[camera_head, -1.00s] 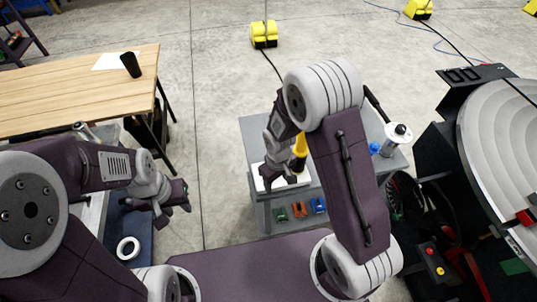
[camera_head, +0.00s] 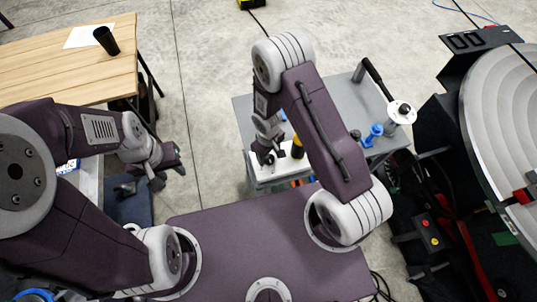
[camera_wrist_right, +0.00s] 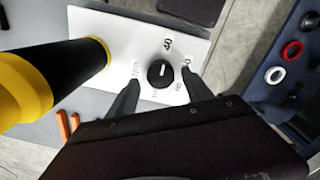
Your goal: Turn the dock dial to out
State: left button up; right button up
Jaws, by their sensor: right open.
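The dock dial is a round black knob (camera_wrist_right: 160,73) with a short white pointer mark on a white plate (camera_wrist_right: 140,40). In the right wrist view its mark points up the picture. My right gripper (camera_wrist_right: 160,92) is open, with one finger on each side of the knob in the picture; contact is not visible. In the head view the right gripper (camera_head: 268,153) is over the white plate (camera_head: 282,170) on the grey cart. My left gripper (camera_head: 167,163) is off to the left, away from the dial; its jaw opening is unclear.
A yellow-and-black cylinder (camera_wrist_right: 50,80) stands close beside the right gripper. A large grey disc machine (camera_head: 505,130) stands at right; a wooden table (camera_head: 60,65) is at left.

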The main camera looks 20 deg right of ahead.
jog(key=shift+f, duration=0.5)
jog(key=shift+s+r, duration=0.15)
jog(key=shift+s, duration=0.3)
jog(key=shift+w, duration=0.2)
grip_shut()
pick_arm(q)
jog(key=shift+s+f, duration=0.1)
jog(key=shift+s, duration=0.35)
jog(key=shift+d+f, duration=0.1)
